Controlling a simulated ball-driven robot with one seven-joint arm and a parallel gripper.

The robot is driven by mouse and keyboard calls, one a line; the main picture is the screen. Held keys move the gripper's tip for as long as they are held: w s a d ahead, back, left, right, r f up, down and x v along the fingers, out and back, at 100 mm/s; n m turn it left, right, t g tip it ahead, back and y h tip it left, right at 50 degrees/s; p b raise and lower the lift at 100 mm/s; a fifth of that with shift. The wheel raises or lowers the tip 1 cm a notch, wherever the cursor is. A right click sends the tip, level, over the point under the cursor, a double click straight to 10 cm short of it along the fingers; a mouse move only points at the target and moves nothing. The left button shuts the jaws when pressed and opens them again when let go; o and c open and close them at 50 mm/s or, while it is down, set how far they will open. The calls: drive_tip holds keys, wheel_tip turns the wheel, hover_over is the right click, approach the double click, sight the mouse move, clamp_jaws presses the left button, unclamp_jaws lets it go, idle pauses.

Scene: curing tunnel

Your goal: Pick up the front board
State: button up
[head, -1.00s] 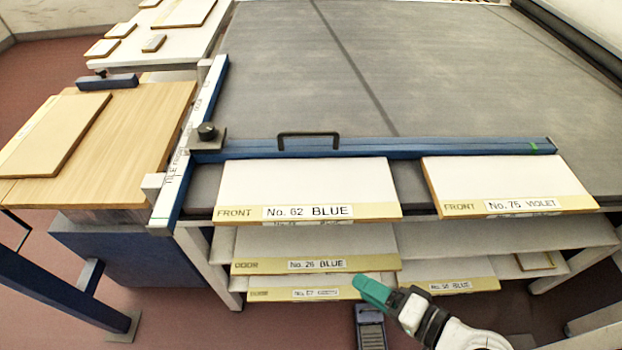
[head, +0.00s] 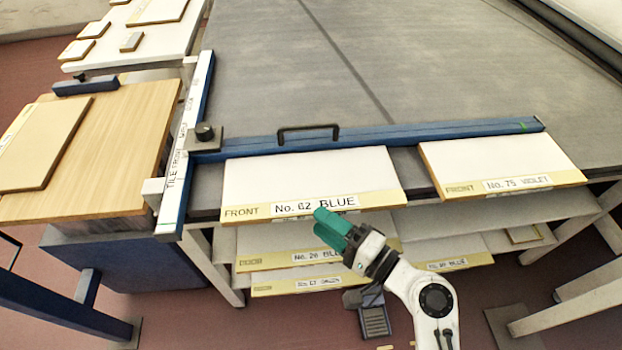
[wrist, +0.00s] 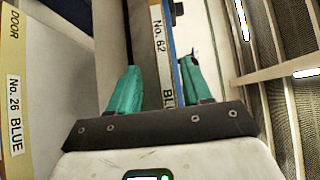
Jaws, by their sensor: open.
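A white board with a yellow edge marked "FRONT" and "No. 62 BLUE" (head: 290,175) lies on the front edge of the grey table. A second "FRONT" board, "No. 75 VIOLET" (head: 500,160), lies to its right. My gripper (head: 324,222), with green fingers, is at the labelled edge of No. 62, right of its middle, and hides a little of that edge. In the wrist view my gripper (wrist: 160,78) is open, and the labelled edge of No. 62 (wrist: 158,50) shows between the fingers. I cannot tell whether they touch it.
A blue bar (head: 370,138) with a black handle lies behind the boards. Shelves below hold more boards, including "DOOR" No. 26 BLUE (head: 275,262), also in the wrist view (wrist: 12,75). A wooden side table (head: 120,135) stands left. A pedal (head: 374,320) is on the floor.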

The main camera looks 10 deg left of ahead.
sight(311, 210)
drive_tip(key=x, duration=0.2)
drive_tip(key=p+x, duration=0.1)
drive_tip(key=x, duration=0.1)
drive_tip(key=shift+w+r, duration=0.25)
clamp_jaws()
idle(0.4)
